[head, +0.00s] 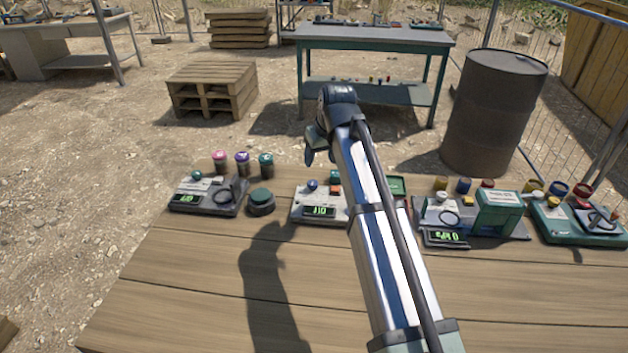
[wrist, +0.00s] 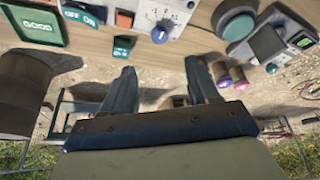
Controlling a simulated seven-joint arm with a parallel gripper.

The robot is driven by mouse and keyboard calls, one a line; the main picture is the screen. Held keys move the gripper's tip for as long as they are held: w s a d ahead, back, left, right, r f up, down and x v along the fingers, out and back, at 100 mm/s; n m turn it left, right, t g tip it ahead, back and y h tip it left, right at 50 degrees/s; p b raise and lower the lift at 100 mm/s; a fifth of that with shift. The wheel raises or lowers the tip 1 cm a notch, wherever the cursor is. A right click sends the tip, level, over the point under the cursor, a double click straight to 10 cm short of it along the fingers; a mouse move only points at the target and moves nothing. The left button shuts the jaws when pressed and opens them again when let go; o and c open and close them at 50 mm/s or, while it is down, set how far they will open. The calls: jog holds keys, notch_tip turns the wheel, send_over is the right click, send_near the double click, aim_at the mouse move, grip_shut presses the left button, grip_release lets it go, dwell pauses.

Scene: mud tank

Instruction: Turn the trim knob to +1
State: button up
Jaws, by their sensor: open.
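My gripper (wrist: 160,80) is open and empty, with its two fingers apart in the wrist view. In the head view the gripper (head: 318,145) is above and behind the middle console, partly hidden by my own arm. The middle console (head: 305,212) is pale, with a green display, a blue knob (head: 313,185) and a small orange part. Its panel (wrist: 182,12) also shows at the top edge of the wrist view, cut off by the frame. No readable label marks which knob is the trim knob. My arm covers part of the middle console's right side.
A left console (head: 208,195) and a green round button (head: 261,198) stand on the wooden table (head: 190,290). Consoles (head: 475,215) and (head: 580,222) with coloured caps stand right. Bottles (head: 242,163) line the back left. The front of the table is clear.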

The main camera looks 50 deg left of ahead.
aim_at(313, 183)
jog(key=x, duration=1.2)
jog(key=shift+a+f, duration=0.15)
jog(key=shift+f, duration=0.15)
jog(key=c, duration=1)
jog(key=shift+c, duration=0.2)
jog(key=shift+s+a+m+t+h, duration=0.15)
jog(key=shift+m+t, duration=0.35)
jog(key=shift+m, duration=0.9)
jog(key=shift+m+t+h, duration=0.25)
jog(key=shift+m+t, duration=0.25)
jog(key=shift+m, duration=0.9)
jog(key=o, duration=1)
